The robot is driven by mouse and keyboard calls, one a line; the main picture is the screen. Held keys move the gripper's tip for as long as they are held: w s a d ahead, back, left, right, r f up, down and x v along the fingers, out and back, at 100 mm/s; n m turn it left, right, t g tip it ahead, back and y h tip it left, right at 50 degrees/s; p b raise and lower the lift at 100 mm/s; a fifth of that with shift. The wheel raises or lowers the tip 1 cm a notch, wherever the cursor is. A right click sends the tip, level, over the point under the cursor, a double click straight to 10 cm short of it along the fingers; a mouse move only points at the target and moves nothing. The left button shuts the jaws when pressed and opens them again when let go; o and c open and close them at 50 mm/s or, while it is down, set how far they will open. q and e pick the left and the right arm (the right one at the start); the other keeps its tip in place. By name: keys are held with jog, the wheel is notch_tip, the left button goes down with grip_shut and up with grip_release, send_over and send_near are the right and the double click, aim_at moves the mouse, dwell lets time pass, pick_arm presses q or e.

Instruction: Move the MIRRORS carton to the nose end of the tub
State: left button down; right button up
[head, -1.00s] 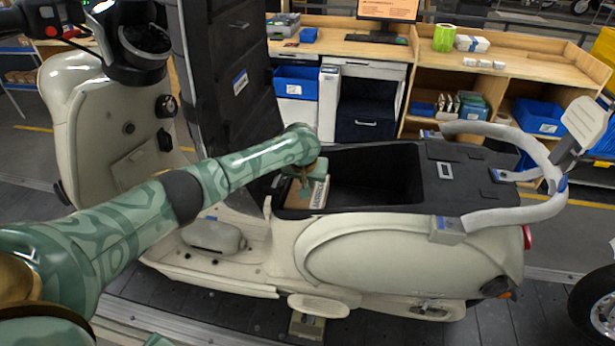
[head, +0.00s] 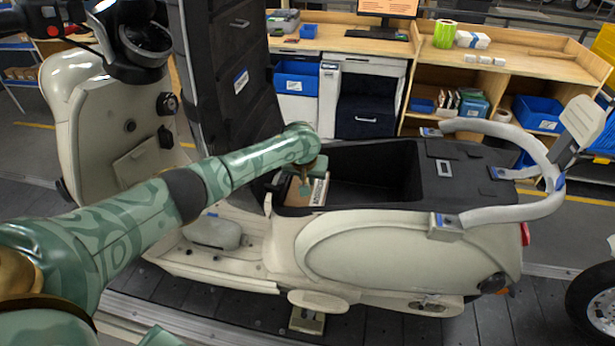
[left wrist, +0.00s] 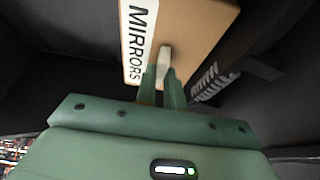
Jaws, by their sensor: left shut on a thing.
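The MIRRORS carton (head: 319,192), a small brown box with a white label, is inside the left end of the open black tub (head: 372,146) in the scooter body, close to that end wall. My left gripper (head: 306,189) reaches down into the tub and is shut on the carton. In the left wrist view the carton (left wrist: 198,32) sits between the fingertips (left wrist: 163,82), with its label readable along one side. The dark tub walls are around it. I cannot tell whether the carton touches the tub floor. My right gripper is not in view.
The scooter's cream side panel (head: 375,250) and grey rear rail (head: 525,210) border the tub. A tall dark cabinet (head: 230,80) stands behind its left end. The tub's middle and right look empty. A workbench (head: 510,65) stands behind.

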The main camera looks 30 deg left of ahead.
pick_arm(q)
jog(key=shift+f, duration=0.15)
jog(key=shift+f, duration=0.35)
dwell(0.4)
jog(key=c, duration=1.4)
grip_release()
jog(key=p+v, duration=0.6)
jog(key=v, duration=1)
jog(key=shift+r, duration=0.2)
